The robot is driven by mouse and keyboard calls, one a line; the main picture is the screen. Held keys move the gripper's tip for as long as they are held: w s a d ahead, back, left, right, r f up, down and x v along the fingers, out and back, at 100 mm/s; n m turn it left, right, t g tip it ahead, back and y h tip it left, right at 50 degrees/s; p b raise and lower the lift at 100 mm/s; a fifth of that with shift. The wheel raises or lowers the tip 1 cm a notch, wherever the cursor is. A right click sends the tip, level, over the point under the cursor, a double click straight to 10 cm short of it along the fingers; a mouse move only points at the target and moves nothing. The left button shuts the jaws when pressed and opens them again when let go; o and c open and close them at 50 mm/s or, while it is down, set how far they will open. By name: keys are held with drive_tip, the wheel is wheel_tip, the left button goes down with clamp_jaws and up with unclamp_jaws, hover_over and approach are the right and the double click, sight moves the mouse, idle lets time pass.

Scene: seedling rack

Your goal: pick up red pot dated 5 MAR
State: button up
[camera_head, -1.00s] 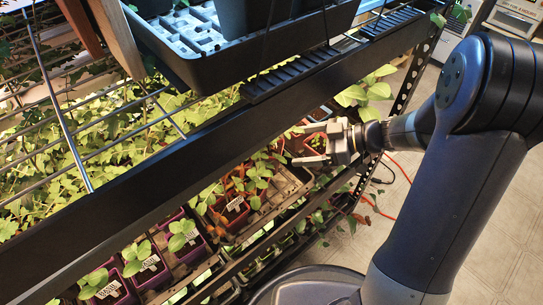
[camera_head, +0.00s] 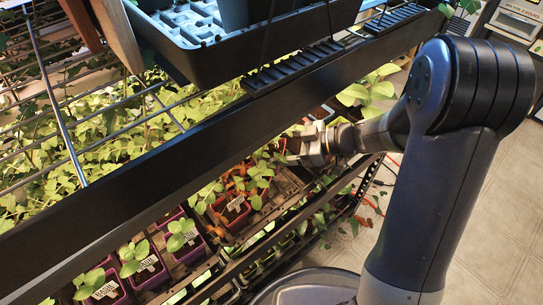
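A red pot (camera_head: 228,222) with a white label stands on the lower shelf, left of my gripper; the label's writing is too small to read. Orange-brown leaves and green leaves hang about it. Another reddish pot (camera_head: 322,113) shows just beyond my gripper, partly covered. My gripper (camera_head: 284,149) is over the shelf just below the black rail, to the right of and above the labelled red pot in the picture, apart from it. Its fingers are dark and partly lost against the pots, so their opening is unclear. I cannot tell which pot is dated 5 MAR.
Purple pots (camera_head: 151,272) with white labels and seedlings stand at lower left. A thick black rail (camera_head: 150,165) crosses above the pots. A black tray (camera_head: 190,58) sits on the upper shelf. Open tiled floor (camera_head: 490,235) lies at right.

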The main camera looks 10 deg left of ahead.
drive_tip(key=c, duration=0.9)
